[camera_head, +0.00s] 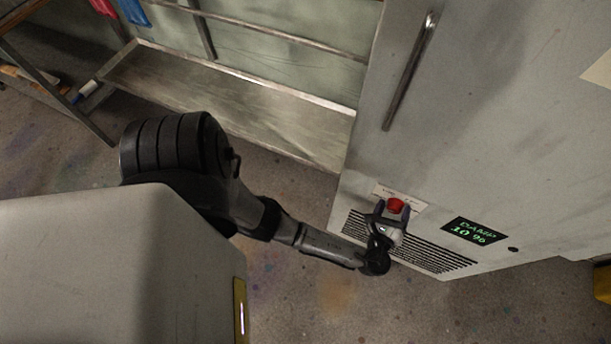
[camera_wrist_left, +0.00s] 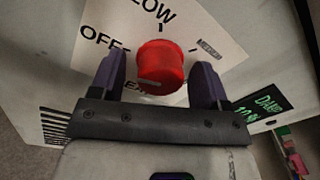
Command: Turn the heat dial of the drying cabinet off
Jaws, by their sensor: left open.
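The drying cabinet (camera_head: 470,120) stands at the right in the head view, with a long vertical handle (camera_head: 409,70). Its red heat dial (camera_head: 395,205) sits on a pale label low on the front; it also shows in the left wrist view (camera_wrist_left: 161,66). The label (camera_wrist_left: 190,22) reads "OFF" at the left and "LOW" at the top; other markings are partly hidden. My left gripper (camera_head: 393,209) is open, with one finger on each side of the dial; in the left wrist view (camera_wrist_left: 158,82) small gaps seem to show. My right gripper is not in view.
A vent grille (camera_head: 430,257) lies below the dial. A dark display (camera_head: 475,231) with green text, "DAMP" and "10 %", is to its right. A metal rack with a low shelf (camera_head: 230,95) stands left of the cabinet. Bare floor (camera_head: 290,290) shows in front.

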